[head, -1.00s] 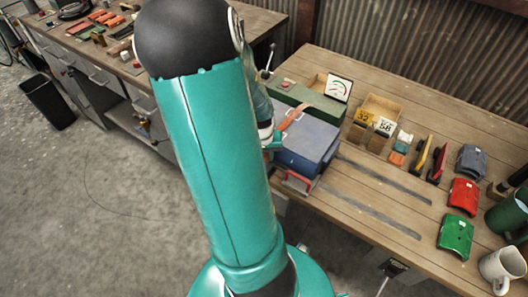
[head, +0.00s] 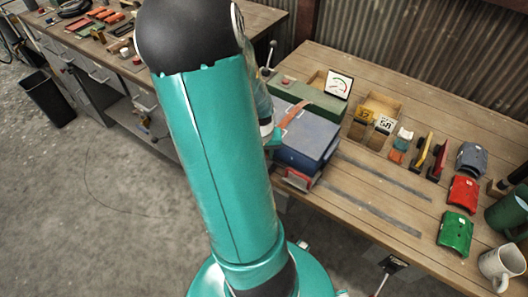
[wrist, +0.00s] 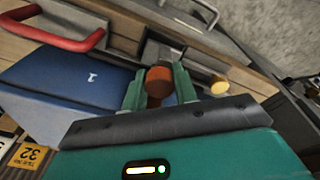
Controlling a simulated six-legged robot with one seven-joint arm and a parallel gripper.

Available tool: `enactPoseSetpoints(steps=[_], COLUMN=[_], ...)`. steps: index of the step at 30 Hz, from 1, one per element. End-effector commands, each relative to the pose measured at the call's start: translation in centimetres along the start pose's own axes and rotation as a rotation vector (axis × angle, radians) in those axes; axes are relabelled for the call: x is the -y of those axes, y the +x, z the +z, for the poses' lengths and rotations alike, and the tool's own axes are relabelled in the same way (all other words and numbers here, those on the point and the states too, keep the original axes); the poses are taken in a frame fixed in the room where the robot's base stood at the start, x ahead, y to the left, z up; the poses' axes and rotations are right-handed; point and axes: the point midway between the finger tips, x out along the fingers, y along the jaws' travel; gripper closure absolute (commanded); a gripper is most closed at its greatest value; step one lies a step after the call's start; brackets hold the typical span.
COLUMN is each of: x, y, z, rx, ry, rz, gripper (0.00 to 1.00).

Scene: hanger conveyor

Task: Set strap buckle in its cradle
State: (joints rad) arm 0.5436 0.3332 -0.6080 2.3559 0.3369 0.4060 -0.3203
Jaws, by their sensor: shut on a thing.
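My gripper (wrist: 158,88) is shut on an orange-brown strap piece (wrist: 158,80), whose rounded end shows between the two green fingers in the wrist view. In the head view my arm hides most of the gripper. A brown strap (head: 293,114) sticks out beside the arm, above the blue box (head: 308,132). The blue box, marked 1, also shows left of the fingers in the wrist view (wrist: 75,75). I cannot tell the buckle's metal part from the strap. I cannot tell which thing is the cradle.
Behind the blue box are a green case (head: 310,98) and a dial card (head: 339,84). A wooden box (head: 378,104) holds number cards. Red (head: 463,191), green (head: 456,230) and grey (head: 472,158) shells and a white mug (head: 502,262) stand right. Bench between has free room.

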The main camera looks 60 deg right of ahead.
Motion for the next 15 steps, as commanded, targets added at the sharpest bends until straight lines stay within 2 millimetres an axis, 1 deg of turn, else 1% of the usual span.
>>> enactPoseSetpoints(steps=[7, 15], x=[-0.01, -0.01], y=[0.08, 0.76], z=[0.01, 0.10], rx=[0.000, 0.001], ry=[0.000, 0.002], rz=[0.000, 0.001], gripper=[1.00, 1.00])
